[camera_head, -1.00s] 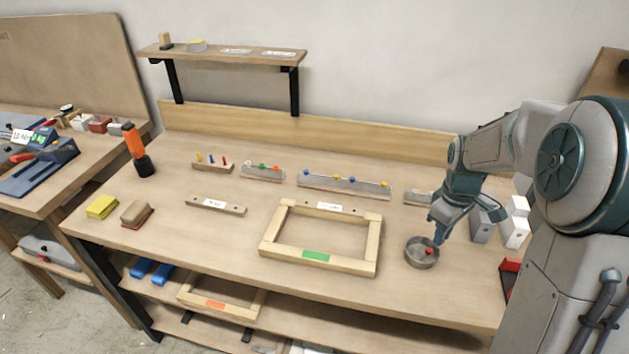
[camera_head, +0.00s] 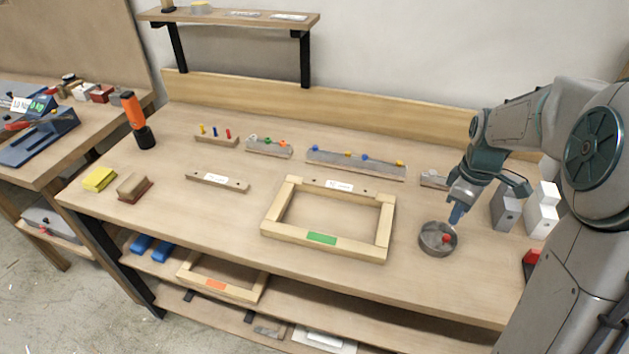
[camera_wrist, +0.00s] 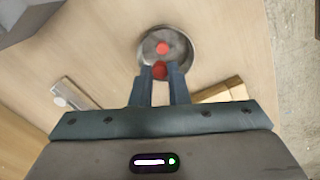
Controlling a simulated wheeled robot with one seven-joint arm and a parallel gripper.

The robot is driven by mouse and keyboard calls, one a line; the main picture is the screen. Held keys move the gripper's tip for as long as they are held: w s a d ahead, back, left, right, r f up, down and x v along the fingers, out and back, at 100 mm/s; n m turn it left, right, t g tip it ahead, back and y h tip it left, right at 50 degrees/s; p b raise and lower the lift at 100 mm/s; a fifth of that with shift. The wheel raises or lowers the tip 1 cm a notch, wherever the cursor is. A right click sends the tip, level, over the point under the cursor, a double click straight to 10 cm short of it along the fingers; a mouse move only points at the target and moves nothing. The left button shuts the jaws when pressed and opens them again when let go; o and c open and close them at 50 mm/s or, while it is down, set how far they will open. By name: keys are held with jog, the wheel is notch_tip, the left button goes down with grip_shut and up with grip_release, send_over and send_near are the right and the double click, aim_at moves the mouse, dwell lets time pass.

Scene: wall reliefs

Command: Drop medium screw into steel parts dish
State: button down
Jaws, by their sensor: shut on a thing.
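The steel parts dish (camera_head: 426,247) is a round grey bowl on the bench at the right, and it also shows in the wrist view (camera_wrist: 190,45). A red-headed piece (camera_head: 446,239) lies inside it, also seen in the wrist view (camera_wrist: 162,48). My gripper (camera_head: 456,217) is above the dish's back edge, pointing down. In the wrist view my gripper (camera_wrist: 159,73) is shut on a darker red piece, the medium screw (camera_wrist: 159,69), at the dish's near rim. The held screw's shank is hidden, and I cannot tell its height above the dish.
A wooden frame (camera_head: 278,211) with a green label lies left of the dish. Strips with coloured pegs, including a long rail (camera_head: 356,165), stand behind. Grey and white blocks (camera_head: 541,212) stand right of my gripper. The bench in front of the dish is clear.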

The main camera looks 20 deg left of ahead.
jog(key=shift+f, duration=0.1)
jog(key=c, duration=1.3)
grip_release()
notch_tip(320, 180, up, 14)
jog(key=shift+f, duration=0.1)
jog(key=s+f+m+t, duration=0.1)
jog(key=s+f+m, duration=0.1)
jog(key=s+m, duration=0.2)
jog(key=s+f+m+t, duration=0.1)
jog(key=s+m, duration=0.3)
jog(key=s, duration=0.5)
jog(key=s+f+m, duration=0.4)
jog(key=s+m, duration=0.1)
jog(key=s, duration=0.2)
jog(key=shift+s+f+t, duration=0.1)
jog(key=shift+s+t, duration=0.25)
jog(key=shift+t, duration=0.05)
